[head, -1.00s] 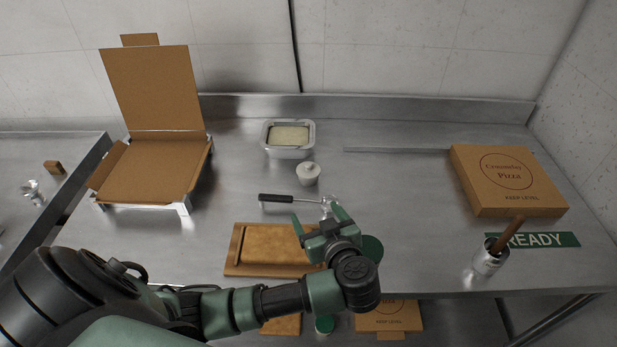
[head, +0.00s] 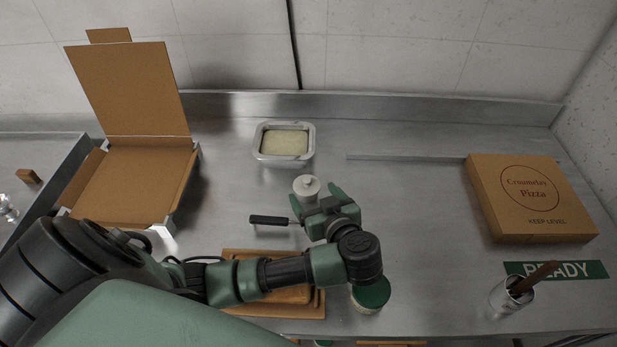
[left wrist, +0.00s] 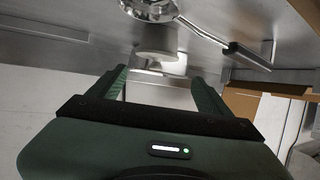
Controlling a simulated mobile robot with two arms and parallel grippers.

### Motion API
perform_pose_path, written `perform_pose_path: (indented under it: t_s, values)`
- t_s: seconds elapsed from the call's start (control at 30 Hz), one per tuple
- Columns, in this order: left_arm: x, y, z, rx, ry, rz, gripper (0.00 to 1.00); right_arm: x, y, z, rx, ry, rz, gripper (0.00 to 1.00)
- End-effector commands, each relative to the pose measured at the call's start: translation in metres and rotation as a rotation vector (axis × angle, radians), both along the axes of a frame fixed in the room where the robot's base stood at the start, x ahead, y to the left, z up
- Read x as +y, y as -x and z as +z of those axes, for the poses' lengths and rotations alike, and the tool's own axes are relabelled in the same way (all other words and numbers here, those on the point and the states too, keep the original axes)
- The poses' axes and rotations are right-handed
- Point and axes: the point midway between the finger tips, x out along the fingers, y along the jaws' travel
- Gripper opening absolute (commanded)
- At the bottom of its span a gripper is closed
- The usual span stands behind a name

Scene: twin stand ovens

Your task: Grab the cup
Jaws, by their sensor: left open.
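The cup (head: 307,188) is small and white with a knob on top, and stands upright on the steel counter. My left gripper (head: 315,197) is open and empty, its fingers pointing at the cup from the near side. In the left wrist view the cup (left wrist: 157,40) shows just beyond and between the two spread fingertips (left wrist: 160,77). Whether the fingers touch it cannot be told. My right gripper is not in view.
A black-handled utensil (head: 268,220) lies beside my left gripper. A tub of pale food (head: 284,143) stands behind the cup. An open pizza box (head: 130,185) is left, a closed one (head: 532,198) right. A green-lidded container (head: 370,294) is under my wrist.

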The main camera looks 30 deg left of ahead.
Motion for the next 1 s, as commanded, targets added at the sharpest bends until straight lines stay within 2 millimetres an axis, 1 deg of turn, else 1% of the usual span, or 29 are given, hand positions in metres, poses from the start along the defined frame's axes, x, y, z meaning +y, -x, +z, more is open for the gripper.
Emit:
perform_pose_path:
  t_s: [0.17,0.27,0.47,0.6,0.7,0.97,1.0]
  values:
    - [0.005,-0.004,-0.002,0.001,-0.002,0.000,0.79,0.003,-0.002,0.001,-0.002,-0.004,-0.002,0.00]
    - [0.014,-0.010,-0.006,0.000,-0.004,0.000,0.79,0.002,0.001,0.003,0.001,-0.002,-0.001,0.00]
    - [0.031,-0.026,-0.012,-0.001,-0.006,0.001,0.79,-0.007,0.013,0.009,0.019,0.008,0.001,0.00]
    - [0.045,-0.041,-0.021,0.001,-0.006,0.002,0.79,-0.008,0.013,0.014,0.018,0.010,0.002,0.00]
    - [0.052,-0.045,-0.027,0.001,-0.002,0.000,0.79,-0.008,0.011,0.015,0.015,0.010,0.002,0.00]
    - [0.055,-0.048,-0.029,0.001,0.000,-0.001,0.79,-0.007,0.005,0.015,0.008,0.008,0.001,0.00]
    - [0.055,-0.048,-0.029,0.001,0.000,-0.001,0.76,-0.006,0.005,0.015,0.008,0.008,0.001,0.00]
